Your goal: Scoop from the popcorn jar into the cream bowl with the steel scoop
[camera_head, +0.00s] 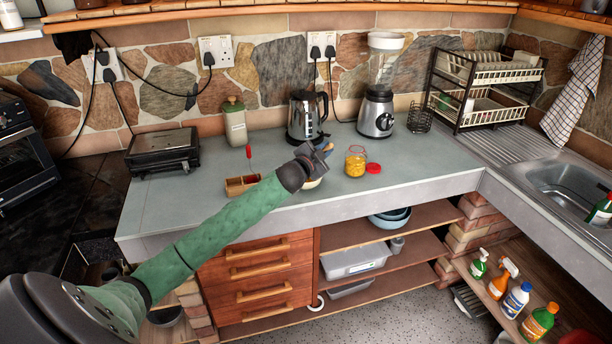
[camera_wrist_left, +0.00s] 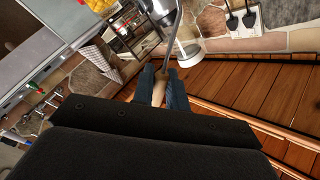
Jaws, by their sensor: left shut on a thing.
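My left gripper (camera_head: 322,150) is shut on the steel scoop, above the counter beside the jar. In the left wrist view the scoop's tan handle (camera_wrist_left: 158,90) sits between the blue fingers (camera_wrist_left: 164,88), and its thin steel shaft (camera_wrist_left: 174,35) runs up out of the picture; its head is not clear. The popcorn jar (camera_head: 355,162) stands open, with yellow contents, right of the gripper. Yellow also shows at the top of the left wrist view (camera_wrist_left: 101,6). The cream bowl (camera_head: 313,184) is mostly hidden behind my left wrist. My right gripper is not in view.
A red lid (camera_head: 373,168) lies right of the jar. A kettle (camera_head: 305,117) and blender (camera_head: 376,115) stand behind. A wooden box (camera_head: 241,185) and a lidded canister (camera_head: 235,124) are left.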

